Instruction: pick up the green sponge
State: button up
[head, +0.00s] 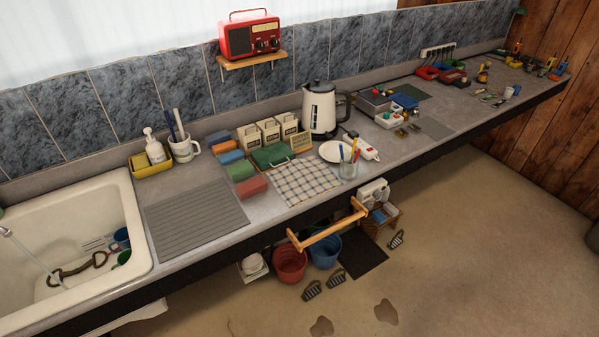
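A green block that looks like the green sponge (240,171) lies on the grey counter (222,200). The top of the green sponge is in clear view. My gripper does not show in the head view.
A grey ribbed mat (195,222) lies left of the blocks, beside the white sink (139,240). A white kettle (319,110) and cream boxes (269,131) stand behind.

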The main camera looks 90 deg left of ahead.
aim_at(243, 170)
jog(key=u, duration=0.05)
jog(key=i, duration=1.35)
jog(key=u, duration=5.2)
jog(key=i, duration=1.7)
jog(key=z, duration=0.1)
